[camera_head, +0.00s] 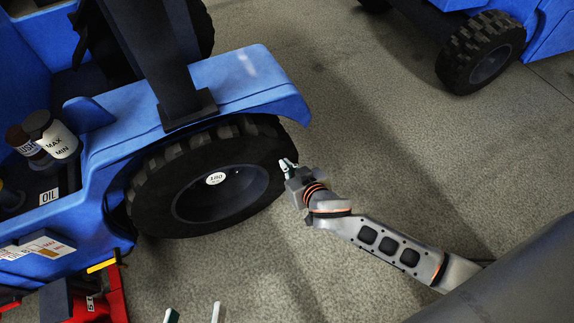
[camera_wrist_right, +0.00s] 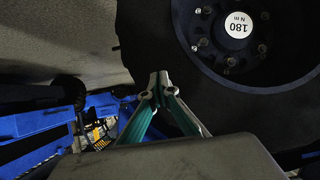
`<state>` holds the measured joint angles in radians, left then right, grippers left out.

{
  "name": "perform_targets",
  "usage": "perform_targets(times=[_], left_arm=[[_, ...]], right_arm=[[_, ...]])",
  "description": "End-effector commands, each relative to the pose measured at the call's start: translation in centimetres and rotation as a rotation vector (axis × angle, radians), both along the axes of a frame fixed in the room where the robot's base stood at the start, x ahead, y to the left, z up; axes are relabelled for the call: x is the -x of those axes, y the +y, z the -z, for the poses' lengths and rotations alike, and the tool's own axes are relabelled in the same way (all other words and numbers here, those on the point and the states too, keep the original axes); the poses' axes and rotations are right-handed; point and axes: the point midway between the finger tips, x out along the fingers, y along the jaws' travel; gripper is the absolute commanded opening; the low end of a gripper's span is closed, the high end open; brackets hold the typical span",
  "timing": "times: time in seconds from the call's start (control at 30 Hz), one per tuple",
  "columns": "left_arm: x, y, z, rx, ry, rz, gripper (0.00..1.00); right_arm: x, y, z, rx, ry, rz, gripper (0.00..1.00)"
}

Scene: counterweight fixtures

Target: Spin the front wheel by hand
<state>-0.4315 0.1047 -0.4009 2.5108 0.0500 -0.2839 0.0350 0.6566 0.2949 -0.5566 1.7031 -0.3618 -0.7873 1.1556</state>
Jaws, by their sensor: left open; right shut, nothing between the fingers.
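The front wheel (camera_head: 262,176) is a black treaded tyre with a dark hub, under the blue fender at the left of the head view. A white round label (camera_head: 215,178) sits on its hub and reads 180 N m in the right wrist view (camera_wrist_right: 238,24). My right gripper (camera_head: 287,163) is shut and empty at the tyre's right edge. In the right wrist view its fingertips (camera_wrist_right: 159,79) overlap the tyre (camera_wrist_right: 150,40); I cannot tell whether they touch. My left gripper (camera_head: 194,315) is open and empty at the bottom edge, with only its fingertips showing, apart from the wheel.
The blue fender (camera_head: 235,82) arches over the wheel. Reservoir bottles (camera_head: 58,139) stand in the blue body at left. A red stand (camera_head: 112,295) is at lower left. Another blue vehicle's wheel (camera_head: 481,52) is at upper right. The floor (camera_head: 380,110) between the vehicles is clear.

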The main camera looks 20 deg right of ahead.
Motion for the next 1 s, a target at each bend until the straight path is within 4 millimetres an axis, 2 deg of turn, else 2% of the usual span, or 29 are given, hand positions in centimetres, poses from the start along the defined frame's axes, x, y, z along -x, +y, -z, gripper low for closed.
perform_targets(times=[0.73, 1.0], left_arm=[[0.0, 0.1, -0.1, -0.003, -0.001, -0.003, 0.54], [0.7, 0.1, 1.5, -0.003, 0.03, -0.002, 0.54]], right_arm=[[-1.7, 0.0, 0.1, 0.0, 0.0, 0.0, 0.0], [-1.4, -0.2, 1.8, -0.001, 0.008, 0.001, 0.0]])
